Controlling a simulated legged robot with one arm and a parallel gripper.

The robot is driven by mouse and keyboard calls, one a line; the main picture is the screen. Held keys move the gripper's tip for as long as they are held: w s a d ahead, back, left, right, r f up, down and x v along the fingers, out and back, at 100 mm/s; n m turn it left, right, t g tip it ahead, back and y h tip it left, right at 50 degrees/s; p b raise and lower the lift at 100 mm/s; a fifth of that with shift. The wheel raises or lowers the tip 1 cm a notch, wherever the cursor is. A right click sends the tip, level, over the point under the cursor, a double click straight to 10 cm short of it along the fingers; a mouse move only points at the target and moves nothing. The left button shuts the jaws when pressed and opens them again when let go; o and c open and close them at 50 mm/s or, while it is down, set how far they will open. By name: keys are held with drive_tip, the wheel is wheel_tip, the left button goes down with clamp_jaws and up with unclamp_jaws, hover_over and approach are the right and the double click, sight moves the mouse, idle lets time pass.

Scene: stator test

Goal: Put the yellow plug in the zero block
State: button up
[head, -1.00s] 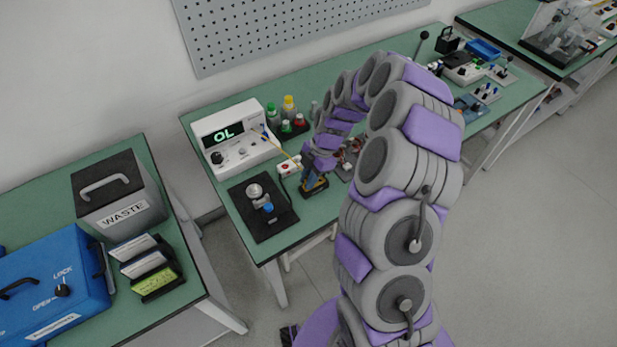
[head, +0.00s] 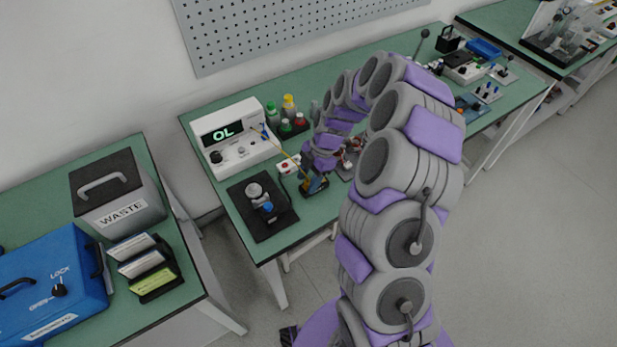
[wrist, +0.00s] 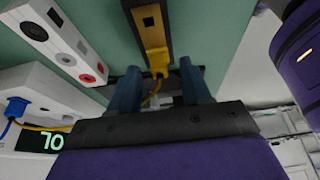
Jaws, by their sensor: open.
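The yellow plug (wrist: 158,62) shows in the wrist view between the two dark blue fingers of my gripper (wrist: 159,72). The fingers are open, with a gap on both sides of the plug. The plug meets the near end of a brass-coloured block with dark holes (wrist: 152,28), likely the zero block; how deep it sits I cannot tell. A yellow cable hangs behind the plug. In the head view my gripper (head: 314,178) is low over the bench at the block (head: 317,190), and the plug is too small to make out there.
A white meter (head: 235,140) reading OL stands left of my gripper, with the yellow cable running from it. A small white box with a red part (head: 288,165) is close by. A black plate with a knobbed fixture (head: 245,190) lies at the bench's front left.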

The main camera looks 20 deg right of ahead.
drive_tip(key=shift+r, duration=0.15)
drive_tip(key=p+v, duration=0.3)
drive_tip(key=v, duration=1.4)
drive_tip(key=shift+d, duration=0.15)
drive_tip(key=s+a+r+m+h, duration=0.1)
drive_tip(key=s+a+r+m, duration=0.35)
drive_tip(key=s, duration=0.35)
drive_tip(key=s+a+r+m, duration=0.3)
drive_tip(key=s+a+r, duration=0.1)
drive_tip(key=s+r, duration=0.25)
drive_tip(key=s+d+f+m+h, duration=0.1)
drive_tip(key=s+m, duration=0.6)
drive_tip(key=s, duration=0.4)
drive_tip(key=s+d+f+m+h, duration=0.1)
drive_tip(key=s+m+h, duration=0.1)
drive_tip(key=s+m, duration=0.5)
drive_tip(key=s, duration=0.3)
drive_tip(key=shift+s+d+f, duration=0.2)
drive_tip(key=shift+s, duration=0.15)
